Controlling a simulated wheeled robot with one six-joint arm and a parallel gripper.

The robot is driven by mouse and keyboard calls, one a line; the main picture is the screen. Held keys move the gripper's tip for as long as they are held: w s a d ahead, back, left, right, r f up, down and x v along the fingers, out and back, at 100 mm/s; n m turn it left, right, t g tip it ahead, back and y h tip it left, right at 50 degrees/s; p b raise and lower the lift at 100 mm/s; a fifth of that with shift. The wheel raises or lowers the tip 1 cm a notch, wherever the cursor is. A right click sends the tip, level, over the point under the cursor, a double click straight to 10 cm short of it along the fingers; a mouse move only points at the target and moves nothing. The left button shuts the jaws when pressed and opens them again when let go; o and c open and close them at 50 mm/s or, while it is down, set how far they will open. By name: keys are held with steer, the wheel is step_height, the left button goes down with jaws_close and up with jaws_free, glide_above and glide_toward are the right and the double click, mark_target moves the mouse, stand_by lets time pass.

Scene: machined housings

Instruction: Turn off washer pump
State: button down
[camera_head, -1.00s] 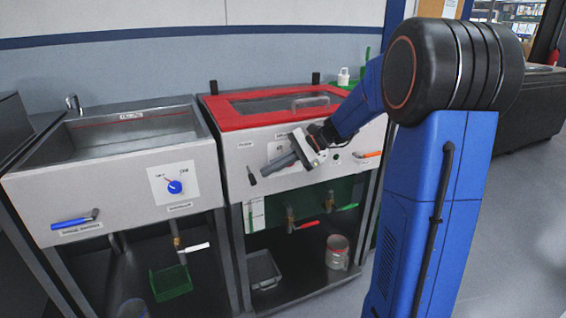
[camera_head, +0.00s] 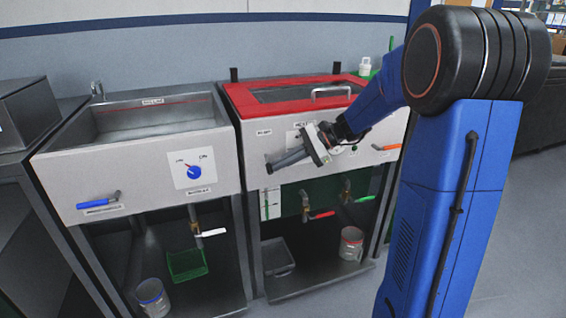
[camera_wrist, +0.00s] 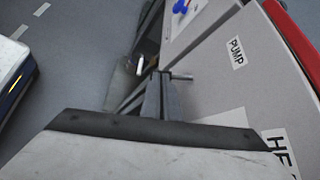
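The washer with the red-rimmed basin (camera_head: 236,98) stands right of centre in the head view. Its front panel bears a PUMP label (camera_head: 263,132), also seen in the wrist view (camera_wrist: 236,54). A small grey switch lever (camera_wrist: 182,76) sticks out of the panel below that label in the wrist view. My gripper (camera_head: 272,166) points left along the panel in the head view, its tips at the lever's place and hiding most of it. In the wrist view my gripper's fingers (camera_wrist: 160,82) are together, with nothing seen between them, close to the lever; contact cannot be told.
A sink unit (camera_head: 130,160) with a blue OFF/ON knob (camera_head: 193,171) and a blue-handled valve (camera_head: 97,202) stands to the left. Red (camera_head: 321,215) and orange (camera_head: 386,147) valve handles are on the washer. A jar (camera_head: 351,243) stands on its lower shelf. Floor is open at right.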

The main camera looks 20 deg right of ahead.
steer(key=shift+s+a+f, duration=0.1)
steer(key=shift+a+f, duration=0.05)
steer(key=shift+a, duration=0.1)
steer(key=v, duration=1.4)
steer(key=s+a+f+n+g+h, duration=0.3)
steer(key=a+g, duration=0.2)
steer(key=a, duration=0.2)
steer(key=n+t+h, duration=0.6)
steer(key=n+h, duration=0.5)
steer(key=h, duration=0.5)
glide_toward(269, 168)
steer(key=x, duration=0.5)
steer(key=shift+w+d+f, duration=0.1)
steer(key=shift+d+f, duration=0.15)
steer(key=shift+d, duration=0.1)
